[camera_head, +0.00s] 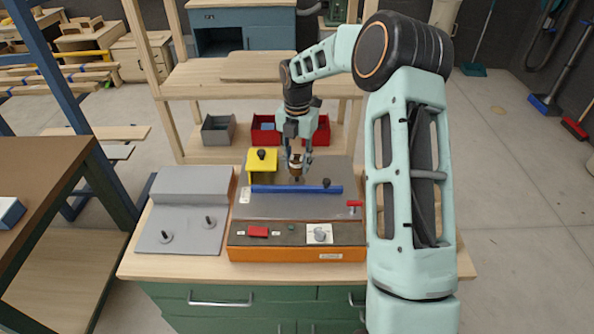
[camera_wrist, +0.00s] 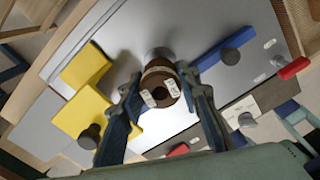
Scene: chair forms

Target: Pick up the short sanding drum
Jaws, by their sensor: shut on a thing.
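The short sanding drum (camera_wrist: 159,82) is a brown cylinder with a dark hole in its top face. In the head view the drum (camera_head: 296,160) shows as a small brown piece at the tip of my gripper (camera_head: 296,156), over the grey plate of the orange-fronted machine. A round grey part shows just behind the drum in the wrist view. I cannot tell whether the drum is clear of it.
A yellow block (camera_head: 262,165) with a black knob stands left of the gripper. A blue bar (camera_head: 297,189) lies in front, with a red handle (camera_head: 354,204) to its right. A grey stand (camera_head: 186,190) with two short posts is at left. Red and grey bins are behind.

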